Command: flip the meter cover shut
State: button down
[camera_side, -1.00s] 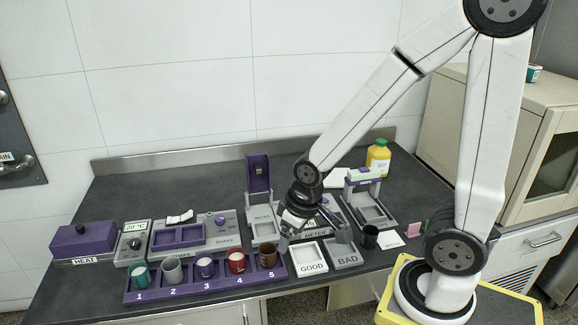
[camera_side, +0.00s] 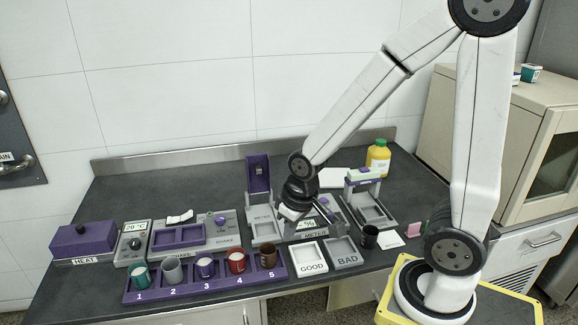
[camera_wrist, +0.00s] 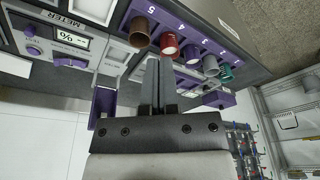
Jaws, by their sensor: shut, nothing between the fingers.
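The meter cover (camera_side: 258,174) is a purple flap standing upright and open at the back of the grey meter tray (camera_side: 262,232). In the wrist view, a purple upright piece that looks like the cover (camera_wrist: 103,104) is left of my fingers. My gripper (camera_side: 287,214) is shut and empty, above the right side of the meter tray, in front and to the right of the cover and apart from it. Its two fingers lie together in the wrist view (camera_wrist: 159,66). The arm's end partly hides the meter panel (camera_side: 313,236) with its display.
A purple rack (camera_side: 190,292) with several cups stands at the front left. GOOD (camera_side: 311,268) and BAD (camera_side: 345,262) trays lie in front. A grey stand (camera_side: 370,207) and a yellow bottle (camera_side: 378,158) are to the right. The counter behind the cover is clear.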

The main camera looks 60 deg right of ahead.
jog(key=w+d+f+m+g+y, duration=0.1)
jog(key=w+d+m, duration=0.3)
jog(key=d, duration=0.4)
jog(key=w+d+f+m+g, duration=0.1)
jog(key=w+d+m, duration=0.2)
jog(key=d+m, duration=0.35)
jog(key=s+d+f+m+y, duration=0.1)
jog(key=s+d+f+m, duration=0.1)
jog(key=d, duration=0.8)
jog(key=s+d+f+m+y, duration=0.2)
jog(key=d+f+m, duration=0.1)
jog(key=d, duration=0.8)
jog(key=shift+d+f+m, duration=0.15)
jog(key=shift+d+m, duration=0.15)
jog(key=shift+m, duration=0.55)
jog(key=shift+x, duration=5)
jog(key=shift+s+a, duration=0.15)
jog(key=shift+s, duration=0.05)
